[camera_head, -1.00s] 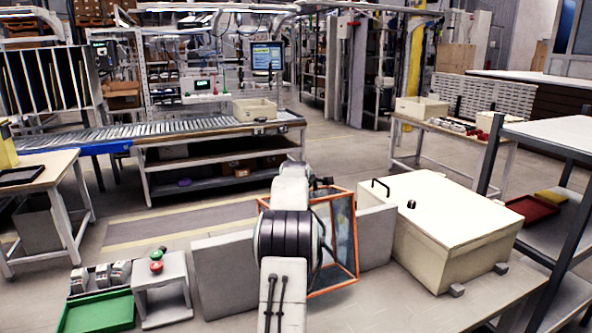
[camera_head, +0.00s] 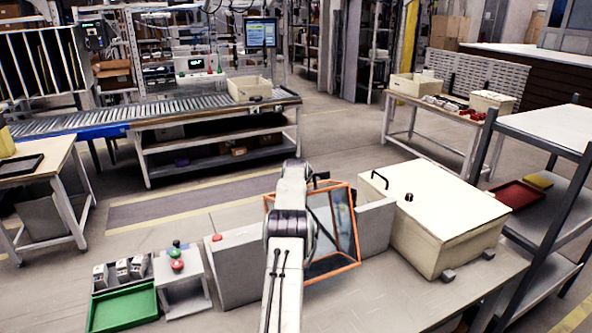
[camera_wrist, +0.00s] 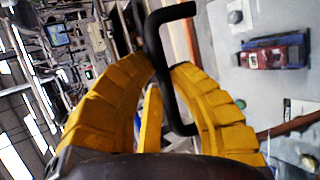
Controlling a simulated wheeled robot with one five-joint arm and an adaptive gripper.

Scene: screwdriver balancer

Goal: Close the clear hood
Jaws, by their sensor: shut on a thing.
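The clear hood (camera_head: 335,222) has an orange frame and stands steeply tilted between grey side walls in the head view. My arm covers its left part. A black bent handle (camera_wrist: 155,40) shows in the wrist view. My gripper (camera_wrist: 160,75) has yellow ribbed fingers, one on each side of the handle, shut on it. In the head view my gripper is mostly hidden behind my arm, near the hood's upper edge.
A cream box (camera_head: 445,205) with a black handle stands right of the hood. A green tray (camera_head: 123,308) and a red-and-green button stand (camera_head: 178,275) are at left. A grey shelf rack (camera_head: 540,200) stands at far right. A red device (camera_wrist: 272,55) lies on a grey surface.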

